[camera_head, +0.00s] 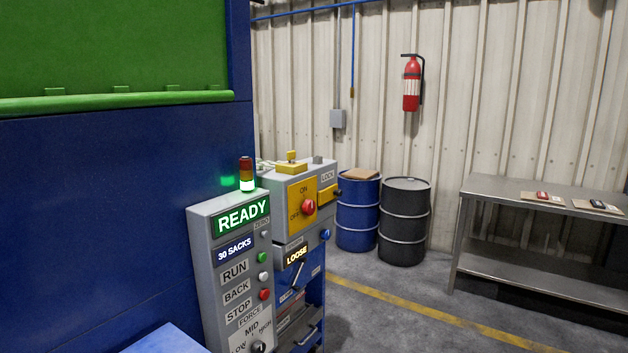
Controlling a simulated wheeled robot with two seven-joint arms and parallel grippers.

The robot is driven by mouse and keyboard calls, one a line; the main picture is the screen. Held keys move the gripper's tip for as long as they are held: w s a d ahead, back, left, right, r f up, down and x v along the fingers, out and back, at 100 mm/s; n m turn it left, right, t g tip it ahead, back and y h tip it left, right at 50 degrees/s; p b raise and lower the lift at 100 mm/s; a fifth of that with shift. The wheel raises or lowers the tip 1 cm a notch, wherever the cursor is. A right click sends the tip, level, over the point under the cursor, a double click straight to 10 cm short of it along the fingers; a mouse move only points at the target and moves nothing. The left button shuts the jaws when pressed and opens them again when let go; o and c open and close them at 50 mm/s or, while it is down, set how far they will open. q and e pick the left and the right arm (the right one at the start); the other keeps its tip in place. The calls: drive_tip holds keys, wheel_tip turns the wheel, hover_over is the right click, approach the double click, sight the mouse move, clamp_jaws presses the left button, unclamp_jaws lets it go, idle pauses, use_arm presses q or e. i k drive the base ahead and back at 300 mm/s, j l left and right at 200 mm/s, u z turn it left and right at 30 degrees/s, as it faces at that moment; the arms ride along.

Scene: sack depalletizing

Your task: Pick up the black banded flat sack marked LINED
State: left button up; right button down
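Neither of my grippers is in view.
A grey control panel reading READY (242,215) and a switch cabinet (300,205) stand at centre left by a large blue machine (110,220). A blue drum (358,220) and a black drum (404,230) stand by the wall. Floor before the table is clear.

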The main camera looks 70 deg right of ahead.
sight(593, 205)
drive_tip(key=z, duration=3.85)
drive_tip(key=u, duration=0.2)
drive_tip(key=i, duration=4.6)
drive_tip(key=i+u, duration=0.1)
drive_tip(key=i, duration=0.4)
drive_tip(key=i+l+u, duration=0.1)
drive_tip(key=i, duration=0.4)
drive_tip(key=i+l+u, duration=0.15)
drive_tip(key=i, duration=0.35)
drive_tip(key=i+l+u, duration=0.1)
drive_tip(key=i, duration=0.35)
drive_tip(key=l, duration=0.1)
